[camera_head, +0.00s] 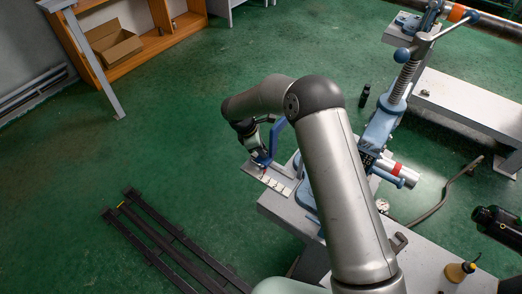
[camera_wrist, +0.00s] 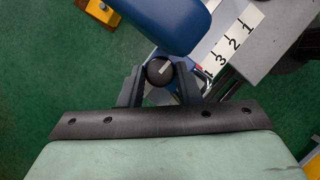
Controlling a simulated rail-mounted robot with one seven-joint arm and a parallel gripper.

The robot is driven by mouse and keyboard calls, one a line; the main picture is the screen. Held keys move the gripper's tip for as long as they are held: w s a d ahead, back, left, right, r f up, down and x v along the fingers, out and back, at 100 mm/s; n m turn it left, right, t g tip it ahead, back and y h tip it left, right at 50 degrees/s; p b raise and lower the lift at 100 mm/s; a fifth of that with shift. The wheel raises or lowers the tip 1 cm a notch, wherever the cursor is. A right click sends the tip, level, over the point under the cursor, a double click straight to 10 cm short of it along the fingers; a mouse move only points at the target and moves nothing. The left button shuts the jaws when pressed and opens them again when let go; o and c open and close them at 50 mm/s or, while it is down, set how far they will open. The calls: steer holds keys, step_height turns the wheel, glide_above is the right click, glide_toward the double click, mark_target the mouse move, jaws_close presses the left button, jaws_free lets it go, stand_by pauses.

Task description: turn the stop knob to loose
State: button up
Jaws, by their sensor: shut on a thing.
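The stop knob (camera_wrist: 157,76) is a round dark knob with a pale pointer line across its top. It shows in the wrist view, with the line slanting up to the right. My gripper (camera_wrist: 160,70) is shut on it, with one dark finger on each side. In the head view my gripper (camera_head: 258,156) is at the far left end of the vise bench, and the knob cannot be made out there. A white numbered scale (camera_wrist: 235,38) with 1, 2 and 3 lies beside the knob, up and to the right.
A blue padded-looking part (camera_wrist: 170,18) hangs close above the knob in the wrist view. The blue vise (camera_head: 380,128) stands to the right of my arm. Dark rails (camera_head: 165,235) lie on the green floor.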

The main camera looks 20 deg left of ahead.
steer(key=shift+n, duration=0.4)
steer(key=o, duration=1)
steer(key=shift+c, duration=0.2)
steer(key=shift+r, duration=0.1)
steer(key=b+v, duration=0.3)
steer(key=v, duration=1.4)
steer(key=shift+s, duration=0.25)
steer(key=shift+a+r, duration=0.15)
steer(key=shift+a, duration=0.05)
